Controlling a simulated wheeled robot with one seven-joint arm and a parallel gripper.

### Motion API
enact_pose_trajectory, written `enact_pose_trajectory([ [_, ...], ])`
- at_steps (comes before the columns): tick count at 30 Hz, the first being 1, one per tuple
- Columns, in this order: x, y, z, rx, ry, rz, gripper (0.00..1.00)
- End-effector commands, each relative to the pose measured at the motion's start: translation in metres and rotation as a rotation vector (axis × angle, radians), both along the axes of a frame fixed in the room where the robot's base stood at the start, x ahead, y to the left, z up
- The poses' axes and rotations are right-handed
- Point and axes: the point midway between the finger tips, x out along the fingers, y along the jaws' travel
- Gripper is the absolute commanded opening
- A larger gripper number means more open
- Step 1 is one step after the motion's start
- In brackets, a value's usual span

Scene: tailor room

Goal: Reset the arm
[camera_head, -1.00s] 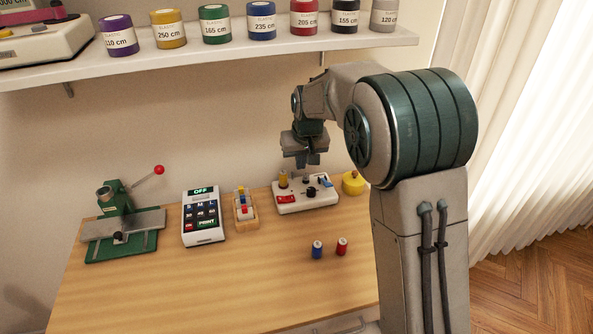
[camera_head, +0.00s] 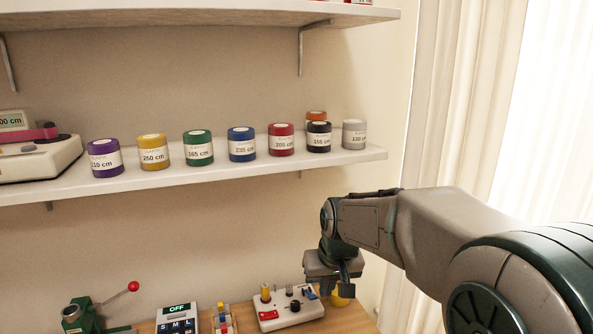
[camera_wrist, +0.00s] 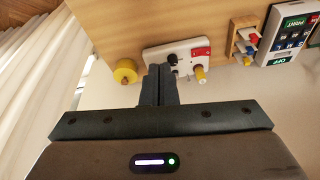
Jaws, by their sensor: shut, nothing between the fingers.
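My gripper (camera_head: 346,284) is at the end of my arm, pointing down in front of the wall at the right end of the table. In the wrist view its two dark fingers (camera_wrist: 159,75) are together with nothing between them. The white box also shows in the wrist view (camera_wrist: 190,44) just beyond the fingertips. I cannot see the gripper touching anything.
A white shelf (camera_head: 240,180) above holds several coloured elastic spools. A yellow round object (camera_head: 341,296) is partly behind my gripper. A label printer (camera_head: 178,318) reading OFF, a small rack (camera_head: 223,322) and a green press with a red-knobbed lever (camera_head: 133,287) stand to the left. Curtains hang at right.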

Motion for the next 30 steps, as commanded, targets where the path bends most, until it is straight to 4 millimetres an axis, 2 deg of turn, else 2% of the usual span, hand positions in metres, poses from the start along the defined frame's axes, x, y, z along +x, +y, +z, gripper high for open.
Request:
enact_pose_trajectory([
  [1, -0.02, -0.013, 0.006, 0.002, -0.003, -0.02, 0.0],
  [6, -0.082, -0.045, 0.012, -0.004, 0.001, -0.076, 0.0],
  [12, -0.152, -0.072, 0.006, -0.021, 0.004, -0.136, 0.0],
  [15, -0.178, -0.08, -0.001, -0.03, 0.007, -0.159, 0.0],
  [18, -0.194, -0.084, -0.006, -0.038, 0.008, -0.176, 0.0],
  [21, -0.202, -0.086, -0.009, -0.041, 0.009, -0.184, 0.0],
  [30, -0.204, -0.087, -0.01, -0.042, 0.01, -0.185, 0.0],
])
